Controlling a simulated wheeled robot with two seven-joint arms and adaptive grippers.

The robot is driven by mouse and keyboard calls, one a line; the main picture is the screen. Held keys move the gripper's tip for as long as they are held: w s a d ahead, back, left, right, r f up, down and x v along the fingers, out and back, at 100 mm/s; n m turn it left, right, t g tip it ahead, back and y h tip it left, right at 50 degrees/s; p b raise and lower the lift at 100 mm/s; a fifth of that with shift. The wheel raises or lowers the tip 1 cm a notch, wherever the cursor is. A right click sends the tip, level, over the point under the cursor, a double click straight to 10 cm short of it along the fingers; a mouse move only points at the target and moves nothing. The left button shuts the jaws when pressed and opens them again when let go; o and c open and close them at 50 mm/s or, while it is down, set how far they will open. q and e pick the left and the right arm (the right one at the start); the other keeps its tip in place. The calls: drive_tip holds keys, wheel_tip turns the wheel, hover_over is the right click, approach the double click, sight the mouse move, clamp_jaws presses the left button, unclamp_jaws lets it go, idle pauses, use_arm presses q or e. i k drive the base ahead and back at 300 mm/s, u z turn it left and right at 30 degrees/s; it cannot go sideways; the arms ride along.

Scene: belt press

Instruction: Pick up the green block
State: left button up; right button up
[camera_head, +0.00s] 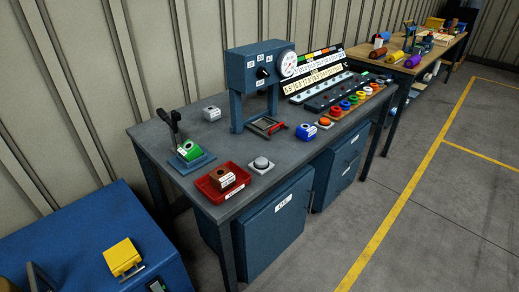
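The green block (189,150) has a white label and a hole or dark recess in its face. It sits on a small blue fixture (192,165) at the left end of the grey workbench. A black upright lever-like part (176,128) stands right behind the block, and I cannot tell whether it touches it. I see neither of my grippers clearly in the head view.
A grey button (261,163) and a white-grey block (211,113) are nearby. A blue press frame (236,75) stands further back. A blue cabinet (80,245) fills the lower left.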

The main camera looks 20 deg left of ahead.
sight(189, 150)
drive_tip(key=z, duration=0.85)
drive_tip(key=i, duration=2.2)
drive_tip(key=u, duration=3.15)
